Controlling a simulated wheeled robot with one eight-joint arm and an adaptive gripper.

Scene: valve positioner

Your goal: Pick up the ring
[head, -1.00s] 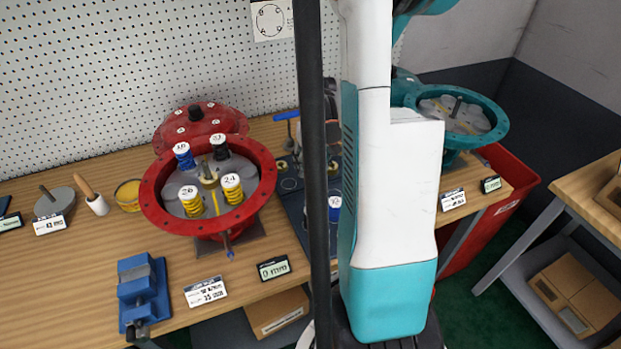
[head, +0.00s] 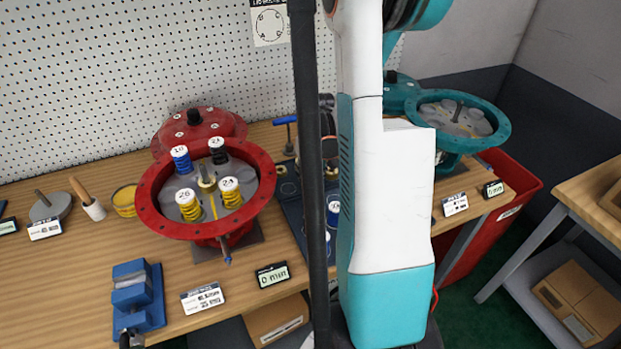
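I cannot pick out the ring with certainty. Small yellowish round pieces (head: 281,170) lie at the left edge of a dark mat (head: 290,200) behind my pole, too small to tell apart. My own column and arm cover much of the mat. A dark round part with an orange-red edge shows between the pole and the column; it may belong to my arm's end. My gripper's fingers cannot be made out, nor whether they hold anything.
A red open housing (head: 150,203) holds numbered blue, black and yellow springs. A teal housing (head: 500,125) stands at right above a red bin (head: 515,190).

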